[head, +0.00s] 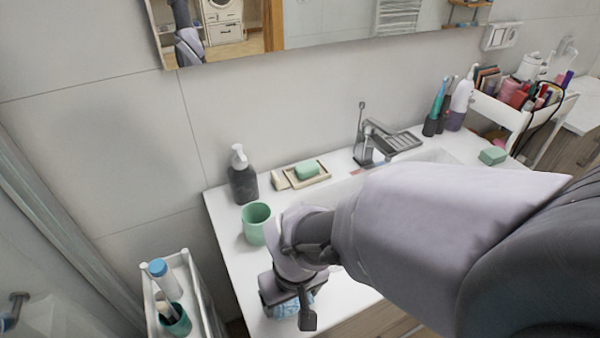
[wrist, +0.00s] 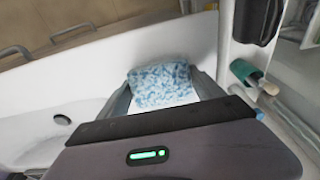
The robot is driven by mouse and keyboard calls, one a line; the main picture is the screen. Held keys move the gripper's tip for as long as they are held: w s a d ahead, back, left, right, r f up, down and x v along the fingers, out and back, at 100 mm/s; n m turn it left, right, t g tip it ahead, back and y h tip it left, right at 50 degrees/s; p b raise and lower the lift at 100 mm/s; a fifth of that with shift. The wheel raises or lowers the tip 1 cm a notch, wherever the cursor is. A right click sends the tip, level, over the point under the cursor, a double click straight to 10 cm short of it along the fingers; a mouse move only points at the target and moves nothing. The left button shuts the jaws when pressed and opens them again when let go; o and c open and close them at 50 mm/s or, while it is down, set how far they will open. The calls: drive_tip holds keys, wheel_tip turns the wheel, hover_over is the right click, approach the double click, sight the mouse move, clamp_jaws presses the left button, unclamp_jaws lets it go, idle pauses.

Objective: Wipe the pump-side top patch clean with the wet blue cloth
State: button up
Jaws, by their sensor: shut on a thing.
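My gripper (head: 307,290) is low over the front left part of the white vanity top (head: 225,222). It is shut on the blue cloth (head: 288,308), which shows below the jaws. In the wrist view the blue-and-white mottled cloth (wrist: 163,84) is bunched between the two fingers. I cannot tell whether the cloth touches the top. The dark pump bottle (head: 242,182) with a white head stands at the back left corner of the top, behind my gripper. No dirty patch can be made out; my arm hides much of the top.
A green cup (head: 255,226) stands close behind my gripper. A soap dish (head: 283,183) with green soap (head: 307,170) and a faucet (head: 365,145) are at the back. A white cart (head: 150,305) stands left; a cosmetics cart (head: 503,112) stands right.

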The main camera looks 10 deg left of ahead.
drive_tip(key=shift+s+d, duration=0.3)
drive_tip(key=shift+s, duration=0.2)
drive_tip(key=shift+w+a, duration=0.4)
drive_tip(key=shift+w, duration=0.3)
drive_tip(key=shift+w+a, duration=0.45)
drive_tip(key=shift+w, duration=0.2)
drive_tip(key=shift+w+a, duration=0.4)
drive_tip(key=shift+w, duration=0.3)
drive_tip(key=shift+w+a+p, duration=0.25)
drive_tip(key=shift+w+a, duration=0.25)
drive_tip(key=shift+w, duration=0.3)
drive_tip(key=shift+w+a+p, duration=0.25)
drive_tip(key=shift+w+a, duration=0.2)
drive_tip(key=shift+w, duration=0.35)
drive_tip(key=shift+s+d+f+b, duration=0.1)
drive_tip(key=shift+s+d+b, duration=0.15)
drive_tip(key=shift+s+d, duration=0.75)
drive_tip(key=shift+s+d+r+b, duration=0.15)
drive_tip(key=shift+s+d, duration=0.35)
drive_tip(key=shift+s, duration=0.95)
drive_tip(key=shift+s+d+f+b, duration=0.15)
drive_tip(key=shift+s+d+b, duration=0.15)
drive_tip(key=shift+s+d, duration=0.7)
drive_tip(key=r+p, duration=0.4)
drive_tip(key=r, duration=0.1)
drive_tip(key=r+p, duration=0.2)
drive_tip(key=shift+s+a+r, duration=0.15)
drive_tip(key=shift+s+a, duration=0.05)
drive_tip(key=shift+a, duration=0.1)
